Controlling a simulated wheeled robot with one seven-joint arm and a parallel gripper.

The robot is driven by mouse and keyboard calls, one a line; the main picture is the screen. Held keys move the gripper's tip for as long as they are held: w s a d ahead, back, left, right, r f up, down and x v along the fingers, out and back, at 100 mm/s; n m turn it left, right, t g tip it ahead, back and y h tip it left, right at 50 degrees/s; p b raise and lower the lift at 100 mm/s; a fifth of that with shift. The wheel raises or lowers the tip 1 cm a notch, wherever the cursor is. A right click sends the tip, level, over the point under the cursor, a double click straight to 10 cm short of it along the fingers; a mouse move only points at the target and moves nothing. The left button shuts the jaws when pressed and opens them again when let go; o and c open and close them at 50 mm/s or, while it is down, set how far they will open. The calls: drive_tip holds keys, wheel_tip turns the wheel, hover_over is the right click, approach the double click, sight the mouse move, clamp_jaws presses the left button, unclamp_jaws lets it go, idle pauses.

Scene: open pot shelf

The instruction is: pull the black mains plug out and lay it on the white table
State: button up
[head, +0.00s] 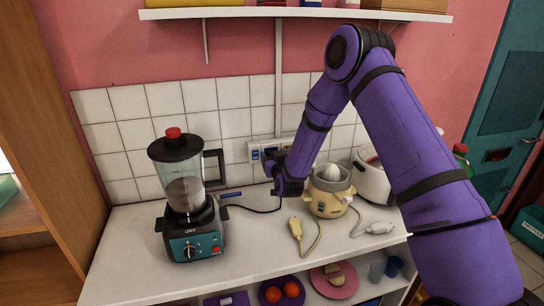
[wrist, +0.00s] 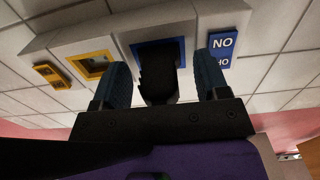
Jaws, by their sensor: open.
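The black mains plug (wrist: 158,82) sits in the blue-framed socket (wrist: 180,45) on the wall, seen in the wrist view. My gripper (wrist: 162,78) is open, with one blue-grey finger on each side of the plug; gaps show between plug and fingers. In the head view my gripper (head: 275,165) is at the wall sockets and hides the plug. A black cord (head: 262,210) runs from near the blender to below my gripper. The white table (head: 130,240) stands below, with bare top at front left and in the middle.
A teal blender (head: 190,246) stands left of my gripper. A cream plug (head: 295,228) and a white plug (head: 380,228) lie on the table. A yellow-framed socket (wrist: 95,64) neighbours the blue one. A shelf (head: 230,13) hangs above.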

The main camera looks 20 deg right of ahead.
drive_tip(key=shift+w+d+r, duration=0.1)
drive_tip(key=shift+w+r, duration=0.2)
drive_tip(key=shift+c, duration=0.2)
clamp_jaws()
drive_tip(key=shift+s, duration=0.1)
drive_tip(key=shift+s+f, duration=0.2)
drive_tip(key=shift+s, duration=0.1)
drive_tip(key=shift+s, duration=0.5)
drive_tip(key=shift+s+f, duration=0.1)
drive_tip(key=shift+s, duration=2.05)
